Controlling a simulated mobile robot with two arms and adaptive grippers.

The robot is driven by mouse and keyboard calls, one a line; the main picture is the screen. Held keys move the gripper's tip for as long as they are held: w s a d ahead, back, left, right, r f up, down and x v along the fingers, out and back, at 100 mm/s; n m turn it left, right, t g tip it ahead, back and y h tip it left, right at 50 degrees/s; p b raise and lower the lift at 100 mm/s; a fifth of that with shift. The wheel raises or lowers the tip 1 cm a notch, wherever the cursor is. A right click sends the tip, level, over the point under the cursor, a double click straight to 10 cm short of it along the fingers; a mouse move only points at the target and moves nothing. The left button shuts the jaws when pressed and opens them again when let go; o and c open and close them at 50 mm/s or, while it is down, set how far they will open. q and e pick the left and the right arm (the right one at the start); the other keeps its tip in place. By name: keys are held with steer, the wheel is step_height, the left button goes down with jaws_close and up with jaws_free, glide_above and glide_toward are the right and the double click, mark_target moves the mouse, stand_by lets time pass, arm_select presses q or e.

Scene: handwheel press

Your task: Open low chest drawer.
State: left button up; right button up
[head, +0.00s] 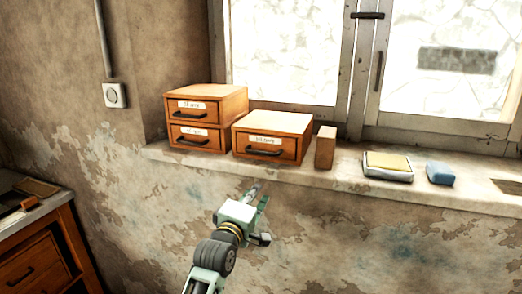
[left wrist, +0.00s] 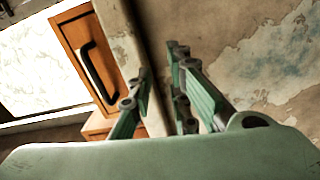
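The low chest (head: 290,124) is a small orange-brown wooden box with one drawer on the windowsill. Its drawer front carries a white label and a dark bar handle (head: 264,152); the drawer looks shut. In the left wrist view the drawer front (left wrist: 72,38) and its handle (left wrist: 96,72) appear turned on their side at upper left. My left gripper (head: 260,195) is below the sill edge in the head view, under the low chest and apart from it. Its green fingers (left wrist: 160,92) are spread with nothing between them. My right gripper is out of view.
A taller two-drawer chest (head: 207,98) stands left of the low chest. A wooden block (head: 325,148) stands close on its right. A yellow-topped pad (head: 388,166) and a blue block (head: 440,174) lie farther right on the sill (head: 345,180). A workbench (head: 35,262) stands at lower left.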

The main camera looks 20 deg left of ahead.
arm_select(q)
steer(key=n+t, duration=0.2)
glide_toward(260, 152)
steer(key=f+x, duration=0.1)
steer(key=x, duration=0.4)
steer(key=p+x, duration=0.1)
steer(key=x, duration=0.3)
steer(key=shift+w+r, duration=0.1)
steer(key=shift+r, duration=0.25)
steer(key=shift+w+p, duration=0.35)
steer(key=shift+w, duration=0.35)
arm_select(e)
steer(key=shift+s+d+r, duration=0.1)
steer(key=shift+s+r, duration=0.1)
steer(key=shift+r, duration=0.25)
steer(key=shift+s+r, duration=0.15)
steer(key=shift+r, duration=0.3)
arm_select(q)
jaws_close()
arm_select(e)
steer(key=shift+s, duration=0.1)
